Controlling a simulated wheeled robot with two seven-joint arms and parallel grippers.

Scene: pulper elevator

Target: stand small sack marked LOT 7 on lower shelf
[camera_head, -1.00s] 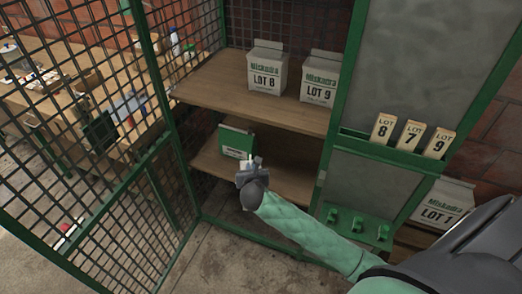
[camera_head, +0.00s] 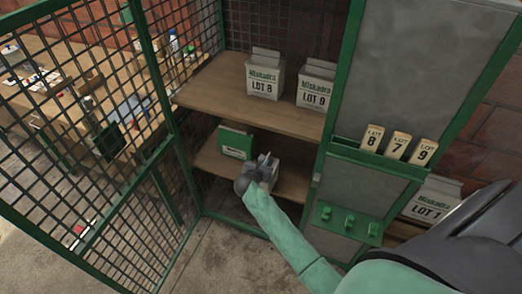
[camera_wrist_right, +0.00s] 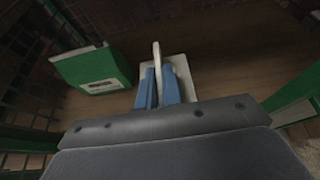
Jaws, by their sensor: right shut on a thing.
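My right gripper (camera_head: 264,166) reaches into the lower bay of the cage. Its blue fingers (camera_wrist_right: 157,88) are shut on the thin pale top flap of a small sack (camera_wrist_right: 182,70). The sack (camera_head: 270,179) shows partly behind the gripper in the head view, at the lower shelf (camera_head: 292,182). Its label is hidden, so I cannot read a lot number. I cannot tell whether its base touches the shelf board. My left gripper is not in view.
A green box (camera_head: 236,142) stands left of the sack on the lower shelf. Sacks LOT 8 (camera_head: 264,76) and LOT 9 (camera_head: 315,86) stand on the upper shelf (camera_head: 215,92). A green post and panel (camera_head: 340,190) bound the right side. The mesh door (camera_head: 90,170) stands left.

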